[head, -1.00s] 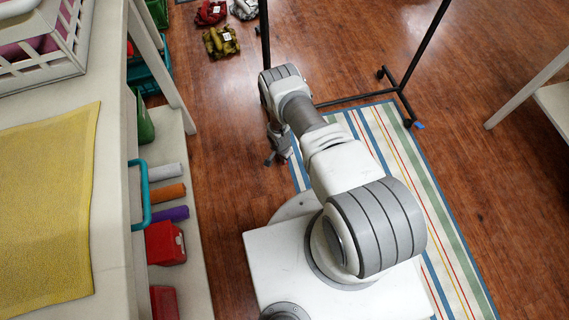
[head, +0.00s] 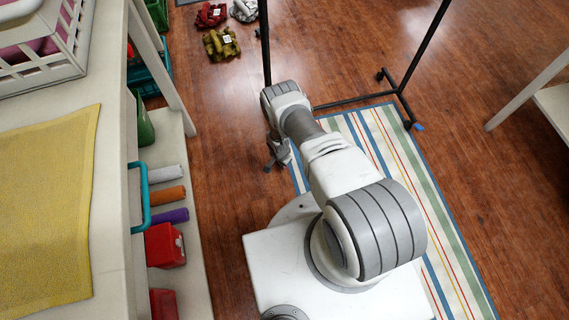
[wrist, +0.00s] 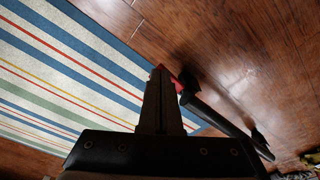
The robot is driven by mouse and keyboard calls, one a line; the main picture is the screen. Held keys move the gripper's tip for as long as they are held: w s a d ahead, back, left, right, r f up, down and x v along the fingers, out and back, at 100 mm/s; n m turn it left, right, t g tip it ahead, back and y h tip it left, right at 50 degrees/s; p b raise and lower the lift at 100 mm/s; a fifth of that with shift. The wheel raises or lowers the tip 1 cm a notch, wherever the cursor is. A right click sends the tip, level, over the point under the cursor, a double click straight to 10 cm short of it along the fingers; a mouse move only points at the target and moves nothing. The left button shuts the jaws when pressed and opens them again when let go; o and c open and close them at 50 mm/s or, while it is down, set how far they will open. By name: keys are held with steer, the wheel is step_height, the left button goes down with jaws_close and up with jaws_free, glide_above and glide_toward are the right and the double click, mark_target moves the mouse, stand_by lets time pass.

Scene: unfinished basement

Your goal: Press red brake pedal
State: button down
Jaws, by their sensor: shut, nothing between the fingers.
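The red brake pedal (wrist: 178,86) shows as a small red patch in the wrist view, just right of my fingertips and mostly hidden behind them. It is at the near end of the rack's dark base bar. I cannot tell whether the fingers touch it. My gripper (wrist: 160,76) is shut and empty, pointing toward the floor by the striped rug. In the head view my gripper (head: 270,166) hangs low by the rug's left edge, and the pedal is not visible there.
A black wheeled rack (head: 355,99) stands ahead, with a blue tab (head: 418,127) at its right caster. The striped rug (head: 385,150) lies below. A shelf bench (head: 112,215) runs along the left. Bundled items (head: 220,43) lie on the floor behind.

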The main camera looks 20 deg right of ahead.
steer(key=shift+s+a+r+p, duration=0.25)
steer(key=shift+s+a, duration=0.1)
steer(key=shift+a, duration=0.2)
steer(key=shift+s+a+r+p, duration=0.1)
steer(key=shift+s+a+r, duration=0.1)
steer(key=shift+s+a, duration=0.25)
steer(key=shift+w+r, duration=0.1)
step_height(320, 180, up, 17)
steer(key=s+a+p, duration=0.1)
steer(key=p, duration=0.6)
steer(key=shift+a, duration=0.25)
steer(key=shift+r, duration=0.15)
